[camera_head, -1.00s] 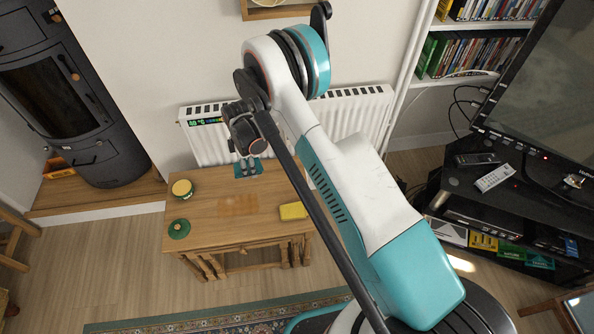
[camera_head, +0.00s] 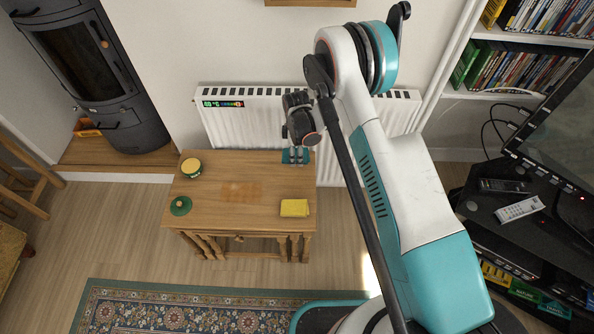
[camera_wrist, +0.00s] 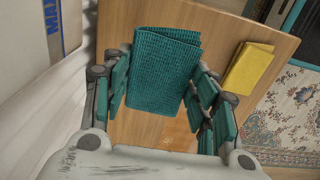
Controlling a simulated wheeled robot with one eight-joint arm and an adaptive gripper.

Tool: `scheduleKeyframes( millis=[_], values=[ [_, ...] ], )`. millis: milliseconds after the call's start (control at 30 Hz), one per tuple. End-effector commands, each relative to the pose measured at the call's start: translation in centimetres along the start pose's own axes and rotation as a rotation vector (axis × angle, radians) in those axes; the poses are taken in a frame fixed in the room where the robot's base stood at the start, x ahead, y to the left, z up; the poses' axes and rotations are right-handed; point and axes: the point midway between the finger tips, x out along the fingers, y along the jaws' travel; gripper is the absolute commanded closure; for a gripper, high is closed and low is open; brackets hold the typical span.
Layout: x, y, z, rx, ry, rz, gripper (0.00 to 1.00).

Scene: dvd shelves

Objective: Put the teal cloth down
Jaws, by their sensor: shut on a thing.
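The teal cloth (camera_wrist: 165,68) is a folded, ribbed piece between the fingers of my gripper (camera_wrist: 163,92) in the wrist view. My gripper is shut on it. In the head view my gripper (camera_head: 296,158) is at the back right corner of the wooden table (camera_head: 240,215), and a little teal (camera_head: 286,156) shows around its fingers. I cannot tell whether the cloth touches the tabletop or hangs just above it.
A folded yellow cloth (camera_head: 295,208) lies at the table's front right. A yellow-topped tin (camera_head: 191,168) and a green round lid (camera_head: 181,206) are on the left. A brownish patch (camera_head: 240,191) marks the bare middle. A white radiator (camera_head: 235,130) stands behind.

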Motion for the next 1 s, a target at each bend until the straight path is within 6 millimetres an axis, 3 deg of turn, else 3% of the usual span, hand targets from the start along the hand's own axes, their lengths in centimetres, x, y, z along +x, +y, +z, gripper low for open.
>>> scheduleKeyframes(
  millis=[33, 200, 467, 700, 1000],
  values=[
    [1.6, 0.0, 0.0, 0.000, 0.000, 0.000, 0.62],
    [4.5, 0.0, 0.0, 0.000, 0.000, 0.000, 0.62],
    [6.1, 0.0, 0.0, 0.000, 0.000, 0.000, 0.62],
    [9.5, 0.0, 0.0, 0.000, 0.000, 0.000, 0.62],
    [9.7, 0.0, 0.0, 0.000, 0.000, 0.000, 0.62]
  ],
)
